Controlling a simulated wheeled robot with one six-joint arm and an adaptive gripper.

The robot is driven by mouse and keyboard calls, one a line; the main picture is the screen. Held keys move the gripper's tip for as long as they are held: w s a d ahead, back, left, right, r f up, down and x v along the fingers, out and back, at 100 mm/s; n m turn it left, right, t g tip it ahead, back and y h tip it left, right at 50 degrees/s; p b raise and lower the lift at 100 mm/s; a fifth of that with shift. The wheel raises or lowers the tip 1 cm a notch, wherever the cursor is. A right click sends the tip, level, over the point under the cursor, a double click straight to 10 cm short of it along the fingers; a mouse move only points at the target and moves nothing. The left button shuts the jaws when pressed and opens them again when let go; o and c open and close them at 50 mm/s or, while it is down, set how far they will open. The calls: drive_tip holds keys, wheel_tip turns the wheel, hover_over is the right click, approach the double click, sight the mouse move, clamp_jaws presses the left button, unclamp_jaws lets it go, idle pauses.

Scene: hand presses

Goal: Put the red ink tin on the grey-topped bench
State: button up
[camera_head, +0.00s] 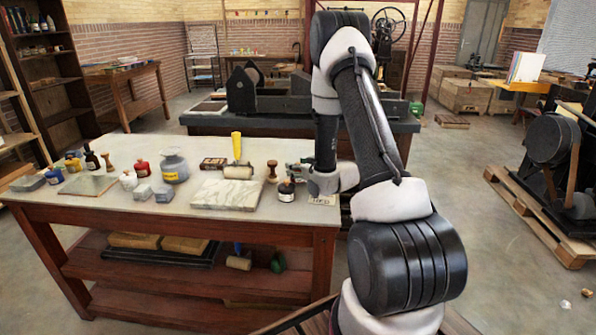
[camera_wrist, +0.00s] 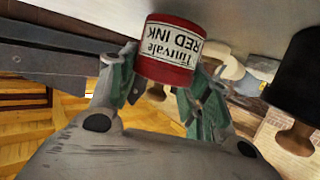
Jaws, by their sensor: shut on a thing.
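The red ink tin (camera_wrist: 172,50) is red with a white label reading "Tinvale RED INK", which appears upside down in the wrist view. My gripper (camera_wrist: 165,85) is shut on it, one greenish finger on each side. In the head view my gripper (camera_head: 300,170) is over the right end of the near bench, and I cannot make out the tin there. The near bench (camera_head: 110,205) has a pale greyish top and a reddish wooden frame. I cannot tell whether the tin touches its surface.
A dark bench (camera_head: 195,122) with machinery stands behind.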

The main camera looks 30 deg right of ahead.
drive_tip(key=shift+f, duration=0.4)
drive_tip(key=shift+f, duration=0.1)
drive_tip(key=o, duration=1.2)
